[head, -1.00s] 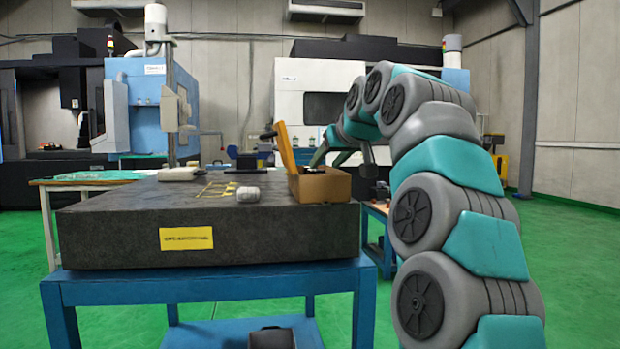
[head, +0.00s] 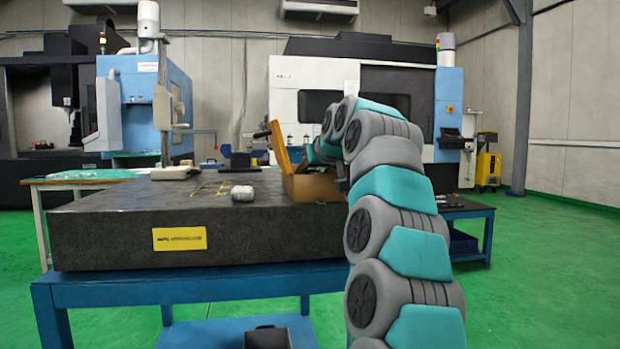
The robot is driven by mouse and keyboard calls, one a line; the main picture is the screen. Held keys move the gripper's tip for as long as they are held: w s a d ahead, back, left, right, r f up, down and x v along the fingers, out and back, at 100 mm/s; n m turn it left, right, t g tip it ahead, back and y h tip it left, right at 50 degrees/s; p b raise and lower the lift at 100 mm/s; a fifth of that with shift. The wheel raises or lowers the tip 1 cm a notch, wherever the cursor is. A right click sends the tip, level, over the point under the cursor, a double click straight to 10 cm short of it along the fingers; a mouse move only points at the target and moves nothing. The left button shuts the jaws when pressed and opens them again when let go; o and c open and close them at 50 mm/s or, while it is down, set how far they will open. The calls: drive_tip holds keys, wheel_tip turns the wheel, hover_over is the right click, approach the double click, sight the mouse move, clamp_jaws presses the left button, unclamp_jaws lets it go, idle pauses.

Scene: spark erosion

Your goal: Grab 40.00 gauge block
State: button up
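An open wooden box (head: 315,188) with its lid (head: 279,148) tilted up stands on the right part of a dark granite plate (head: 120,218). I cannot make out a 40.00 gauge block; the inside of the box is mostly hidden by its front wall and my arm. My arm arches up from the lower right and its far end comes down over or just behind the box. The fingers of my gripper are too small and covered to tell whether they are open or hold anything.
A pale rounded object (head: 243,194) and yellow markings (head: 213,188) are on the plate left of the box. A height gauge (head: 164,105) stands further back. A blue stand (head: 190,290) carries the plate.

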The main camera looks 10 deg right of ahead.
clamp_jaws()
idle(0.4)
